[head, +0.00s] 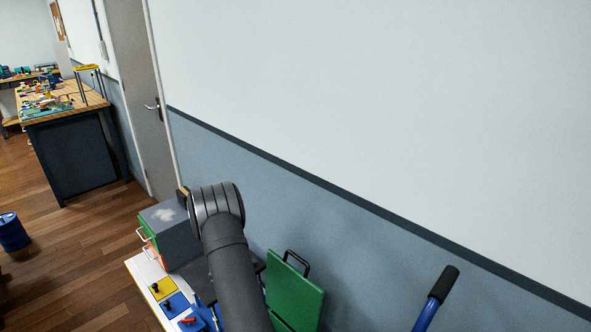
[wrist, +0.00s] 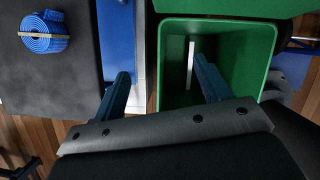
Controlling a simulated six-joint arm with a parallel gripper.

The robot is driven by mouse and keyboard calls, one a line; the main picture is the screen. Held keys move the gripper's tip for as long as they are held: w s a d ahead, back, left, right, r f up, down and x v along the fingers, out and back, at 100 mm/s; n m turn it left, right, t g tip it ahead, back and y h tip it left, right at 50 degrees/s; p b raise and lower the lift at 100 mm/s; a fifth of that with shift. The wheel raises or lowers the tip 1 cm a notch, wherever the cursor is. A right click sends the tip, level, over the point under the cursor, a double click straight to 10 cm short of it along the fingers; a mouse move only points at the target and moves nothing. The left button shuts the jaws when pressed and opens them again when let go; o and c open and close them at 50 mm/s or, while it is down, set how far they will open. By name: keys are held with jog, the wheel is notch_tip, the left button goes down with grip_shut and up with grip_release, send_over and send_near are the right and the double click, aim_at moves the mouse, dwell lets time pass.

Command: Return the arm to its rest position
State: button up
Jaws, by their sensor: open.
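My arm (head: 232,265) rises from the bottom of the head view, and its dark rounded joint stands in front of the blue-grey lower wall. The head view does not show my gripper's fingers. In the wrist view my gripper (wrist: 161,66) has two blue fingers spread wide apart, with nothing seen between them. The right finger overlaps the view of an open green box (wrist: 175,70) with a pale strip inside. The left finger lies over a blue and pale area beside the box.
A rolled blue strap (wrist: 43,40) lies on a dark surface. A grey-topped drawer unit (head: 163,218), a green panel with black handle (head: 295,295) and a black-gripped blue bar (head: 437,298) stand near my arm. A workbench (head: 70,150) and blue drum (head: 13,233) are farther left.

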jog(key=w+a+r+n+y, duration=0.1)
jog(key=w+a+r+n, duration=0.2)
jog(key=w+r, duration=0.4)
jog(key=shift+a+r+n+t, duration=0.15)
jog(key=shift+a+n+t, duration=0.25)
jog(key=shift+a, duration=0.4)
dwell(1.8)
